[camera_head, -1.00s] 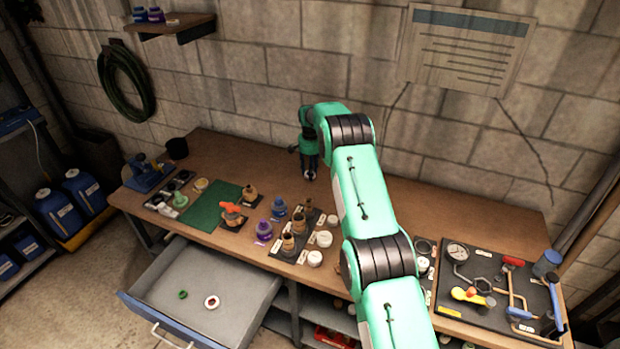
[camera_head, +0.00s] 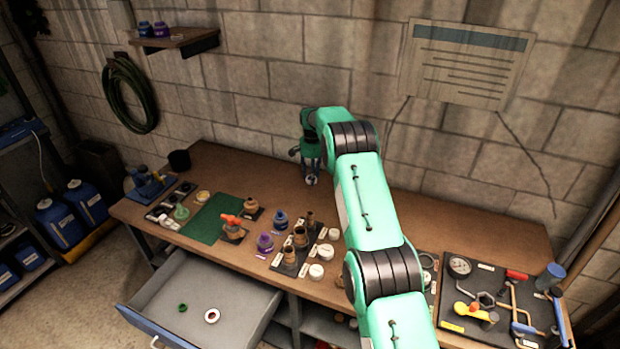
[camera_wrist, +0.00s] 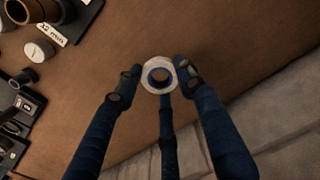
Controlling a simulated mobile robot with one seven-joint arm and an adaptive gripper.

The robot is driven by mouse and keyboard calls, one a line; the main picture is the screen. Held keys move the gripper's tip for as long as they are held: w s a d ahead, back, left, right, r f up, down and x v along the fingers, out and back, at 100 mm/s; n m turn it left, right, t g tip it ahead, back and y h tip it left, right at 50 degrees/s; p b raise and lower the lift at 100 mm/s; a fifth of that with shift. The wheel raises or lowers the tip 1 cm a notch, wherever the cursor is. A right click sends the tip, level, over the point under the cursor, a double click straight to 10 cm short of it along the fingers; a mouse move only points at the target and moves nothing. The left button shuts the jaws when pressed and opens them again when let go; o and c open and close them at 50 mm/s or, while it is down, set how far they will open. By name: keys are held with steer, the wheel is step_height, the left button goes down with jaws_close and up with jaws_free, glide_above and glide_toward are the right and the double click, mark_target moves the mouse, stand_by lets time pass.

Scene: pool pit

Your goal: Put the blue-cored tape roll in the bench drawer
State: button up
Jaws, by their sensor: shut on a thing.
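The blue-cored tape roll (camera_wrist: 145,80) is white with a blue inner ring. It sits between the fingertips of my gripper (camera_wrist: 158,78), which is shut on it in the wrist view. In the head view my gripper (camera_head: 311,178) is over the back middle of the bench (camera_head: 370,195), with a small pale bit of the roll at its tip. The bench drawer (camera_head: 160,285) is pulled open at the lower left. A green ring (camera_head: 182,308) and a white roll with a reddish core (camera_head: 212,316) lie in it, with much bare floor around them.
A tool board (camera_head: 490,300) is at the right. The back of the bench is largely clear.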

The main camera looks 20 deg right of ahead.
steer(key=shift+r, duration=0.15)
step_height(320, 180, up, 5)
steer(key=s+a+r+b, duration=0.1)
steer(key=s+a, duration=0.3)
steer(key=a, duration=0.5)
steer(key=s+a+r, duration=0.1)
steer(key=s+a, duration=0.2)
steer(key=a, duration=0.7)
steer(key=s+a+b, duration=0.1)
steer(key=s+a, duration=0.3)
steer(key=a, duration=0.5)
steer(key=s+a+f+b, duration=0.1)
steer(key=s+a, duration=0.9)
steer(key=s, duration=0.4)
steer(key=s+a+f+b, duration=0.1)
steer(key=s+a, duration=0.8)
steer(key=s, duration=0.6)
step_height(320, 180, down, 21)
steer(key=shift+s+a+r, duration=0.2)
steer(key=shift+s+a, duration=0.15)
